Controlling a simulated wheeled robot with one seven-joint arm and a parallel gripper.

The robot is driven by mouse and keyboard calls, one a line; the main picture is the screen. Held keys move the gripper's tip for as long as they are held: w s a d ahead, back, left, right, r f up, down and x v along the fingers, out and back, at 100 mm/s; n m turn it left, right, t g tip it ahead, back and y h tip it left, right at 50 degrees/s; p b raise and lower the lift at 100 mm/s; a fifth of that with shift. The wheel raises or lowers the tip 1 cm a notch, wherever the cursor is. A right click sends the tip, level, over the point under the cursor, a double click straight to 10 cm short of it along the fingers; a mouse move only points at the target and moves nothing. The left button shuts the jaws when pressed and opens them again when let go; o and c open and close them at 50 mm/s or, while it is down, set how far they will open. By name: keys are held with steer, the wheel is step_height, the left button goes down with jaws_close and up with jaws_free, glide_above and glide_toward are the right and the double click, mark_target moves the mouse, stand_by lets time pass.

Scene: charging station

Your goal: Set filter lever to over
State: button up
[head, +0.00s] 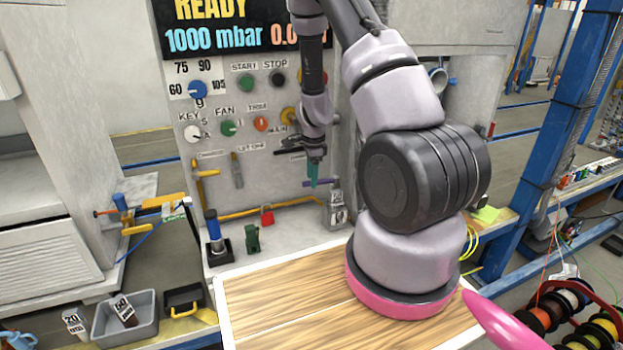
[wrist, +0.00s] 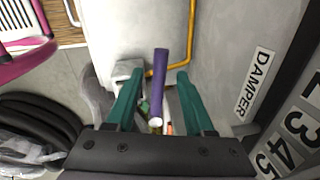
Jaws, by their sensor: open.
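A purple lever (head: 322,183) sticks out at the lower right of the grey panel, above a small grey box (head: 337,210) on the yellow pipe. No filter label is readable, so I cannot confirm that this is the filter lever. My gripper (head: 313,180) points down in front of the panel, at the lever. In the wrist view the purple lever (wrist: 161,75) lies between the two green fingers of my open gripper (wrist: 155,80), with a gap visible on either side. The lever's base is partly hidden behind the gripper.
The panel (head: 240,180) carries several knobs and a yellow pipe (head: 285,204) with a red padlock (head: 267,215). A DAMPER label (wrist: 256,83) is on the right in the wrist view. A blue-handled lever (head: 212,228) and a green object (head: 252,238) stand below.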

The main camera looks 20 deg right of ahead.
steer(key=shift+f, duration=0.5)
steer(key=shift+c, duration=0.3)
jaws_close()
stand_by(0.9)
